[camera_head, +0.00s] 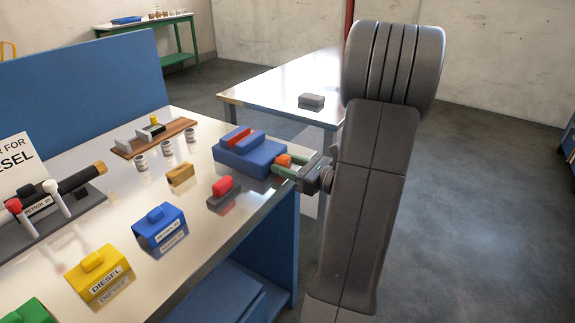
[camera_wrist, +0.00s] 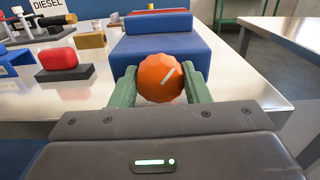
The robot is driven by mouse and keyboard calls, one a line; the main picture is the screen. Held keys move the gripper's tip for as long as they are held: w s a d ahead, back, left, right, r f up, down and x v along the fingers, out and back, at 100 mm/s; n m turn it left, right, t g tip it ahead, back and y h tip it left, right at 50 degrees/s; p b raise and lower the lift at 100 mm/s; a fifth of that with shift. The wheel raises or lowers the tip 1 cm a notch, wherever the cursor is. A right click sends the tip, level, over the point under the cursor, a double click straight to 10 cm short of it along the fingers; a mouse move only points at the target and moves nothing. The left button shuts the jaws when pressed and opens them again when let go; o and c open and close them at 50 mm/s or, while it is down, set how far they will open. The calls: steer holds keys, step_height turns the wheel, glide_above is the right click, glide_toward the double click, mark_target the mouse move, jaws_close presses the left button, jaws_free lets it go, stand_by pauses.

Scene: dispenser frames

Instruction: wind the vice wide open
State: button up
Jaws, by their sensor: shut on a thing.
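The vice is a blue block (camera_head: 247,155) with a red jaw piece (camera_head: 236,137) on top, at the right edge of the steel-topped bench. My gripper (camera_head: 290,166) is shut on the orange knob, with one green finger on each side in the wrist view. In the head view the red piece and a blue piece beside it stand a narrow gap apart. The screw behind the knob is hidden.
A red-topped block (camera_head: 223,187) lies left of the vice on the bench (camera_head: 200,230). A brass block (camera_head: 180,176), a blue can (camera_head: 160,230) and a yellow can (camera_head: 100,275) stand further left. A second table (camera_head: 280,90) with a grey block (camera_head: 311,100) stands behind. Floor to the right is clear.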

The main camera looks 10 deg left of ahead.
steer(key=n+b, duration=0.2)
steer(key=shift+f+n+b, duration=0.25)
steer(key=shift+n+b, duration=0.05)
steer(key=shift+b, duration=0.05)
steer(key=shift+r+n+b, duration=0.25)
steer(key=shift+n+b, duration=0.25)
steer(key=shift+n, duration=0.4)
steer(key=o, duration=1)
steer(key=shift+c, duration=0.2)
